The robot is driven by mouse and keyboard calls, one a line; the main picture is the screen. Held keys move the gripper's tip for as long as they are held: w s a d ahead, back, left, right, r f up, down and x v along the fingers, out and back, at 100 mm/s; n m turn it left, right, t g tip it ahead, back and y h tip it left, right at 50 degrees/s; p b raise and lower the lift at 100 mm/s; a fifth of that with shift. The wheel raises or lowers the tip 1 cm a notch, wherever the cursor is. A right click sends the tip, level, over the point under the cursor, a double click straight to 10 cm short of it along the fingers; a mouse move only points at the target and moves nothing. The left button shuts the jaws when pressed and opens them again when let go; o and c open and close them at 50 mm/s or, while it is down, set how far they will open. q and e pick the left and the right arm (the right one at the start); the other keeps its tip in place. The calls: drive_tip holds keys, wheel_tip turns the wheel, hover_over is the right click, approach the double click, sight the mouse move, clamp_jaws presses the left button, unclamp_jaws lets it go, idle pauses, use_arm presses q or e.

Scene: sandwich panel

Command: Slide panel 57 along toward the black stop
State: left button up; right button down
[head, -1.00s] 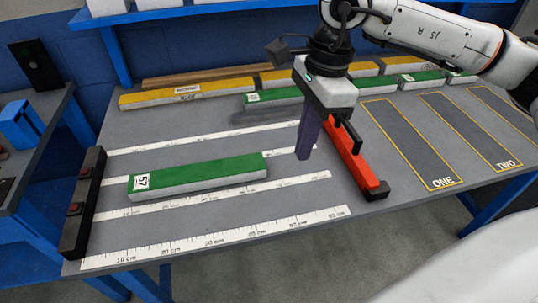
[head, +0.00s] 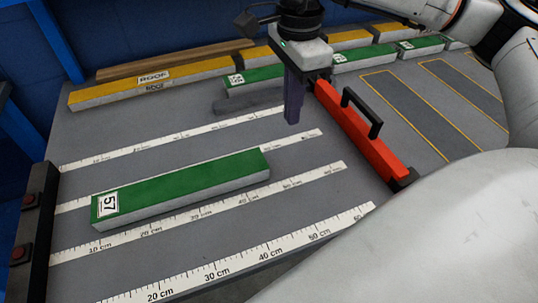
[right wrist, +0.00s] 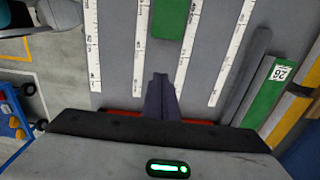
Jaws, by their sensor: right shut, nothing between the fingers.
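Green-topped panel 57 (head: 185,187) lies flat on the table between the white rulers, its numbered end to the left. A bare gap separates that end from the black stop (head: 32,235) with red buttons at the table's left edge. My right gripper (head: 292,120) points down, shut and empty, beyond the panel's right end and apart from it. In the right wrist view, the gripper's shut fingers (right wrist: 160,80) point toward the panel's end (right wrist: 170,20), with grey table between. My left gripper is not in view.
A red bar with a black handle (head: 360,135) lies right of my right gripper. Other green panels (head: 255,78) and yellow roof panels (head: 150,84) line the back. Yellow-outlined bays (head: 410,108) lie to the right. The lane between panel and stop is clear.

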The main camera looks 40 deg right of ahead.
wheel_tip(320, 180, down, 11)
drive_tip(key=shift+r+b, duration=0.15)
drive_tip(key=shift+b, duration=0.35)
drive_tip(key=a, duration=0.3)
drive_tip(key=shift+w+f, duration=0.2)
drive_tip(key=shift+w, duration=0.15)
drive_tip(key=shift+w+a+p, duration=0.1)
drive_tip(key=shift+a+p, duration=0.2)
drive_tip(key=shift+a, duration=0.1)
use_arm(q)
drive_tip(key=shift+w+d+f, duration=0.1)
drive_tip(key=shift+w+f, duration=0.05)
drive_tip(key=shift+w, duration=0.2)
